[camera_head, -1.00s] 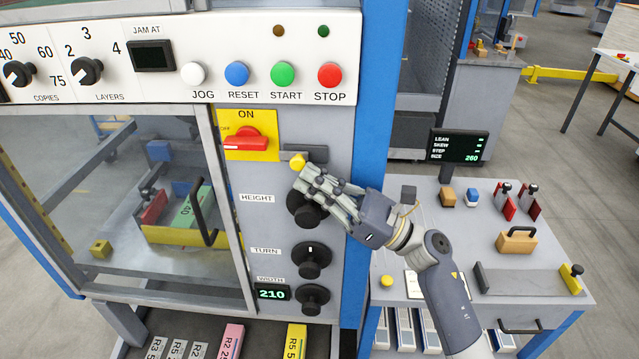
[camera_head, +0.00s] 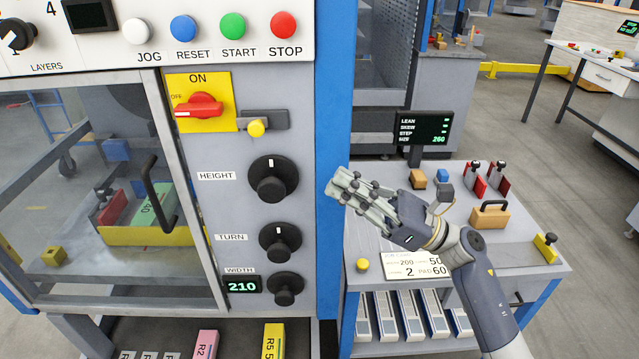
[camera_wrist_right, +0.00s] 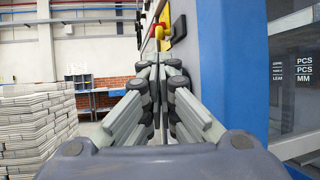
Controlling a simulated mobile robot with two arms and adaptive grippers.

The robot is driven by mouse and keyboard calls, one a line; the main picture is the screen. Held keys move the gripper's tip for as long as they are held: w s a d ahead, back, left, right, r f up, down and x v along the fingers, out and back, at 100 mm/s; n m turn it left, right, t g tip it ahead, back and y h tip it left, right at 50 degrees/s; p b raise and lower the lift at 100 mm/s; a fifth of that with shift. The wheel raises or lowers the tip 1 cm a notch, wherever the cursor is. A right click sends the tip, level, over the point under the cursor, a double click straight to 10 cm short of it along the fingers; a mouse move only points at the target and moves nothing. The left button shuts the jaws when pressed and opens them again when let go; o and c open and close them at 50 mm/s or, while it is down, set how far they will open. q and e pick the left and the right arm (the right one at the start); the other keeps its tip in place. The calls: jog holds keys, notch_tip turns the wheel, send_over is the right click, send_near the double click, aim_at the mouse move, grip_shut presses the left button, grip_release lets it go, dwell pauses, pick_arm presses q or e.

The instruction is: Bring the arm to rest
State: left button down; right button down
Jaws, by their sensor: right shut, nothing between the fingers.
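My right gripper (camera_head: 338,188) is shut and empty in the head view. It hangs in the air in front of the machine's blue post (camera_head: 333,90), left of the small work table. The right wrist view also shows its closed fingers (camera_wrist_right: 158,62), with the yellow knob (camera_wrist_right: 158,32) beyond their tips. In the head view the yellow knob (camera_head: 256,128) sits on a grey latch beside the red ON/OFF switch (camera_head: 199,105), apart from the gripper. The height dial (camera_head: 273,179) is left of the fingers. My left gripper is not in view.
The work table (camera_head: 470,268) holds a job card (camera_head: 414,265), a wooden block with a handle (camera_head: 490,215), red clamps and a display (camera_head: 424,128) reading 260. Stacked newspapers (camera_wrist_right: 35,130) stand at left in the wrist view. Floor is open at the head view's right.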

jog(key=shift+s+d+f, duration=0.15)
jog(key=shift+s+d, duration=0.05)
jog(key=shift+d, duration=0.35)
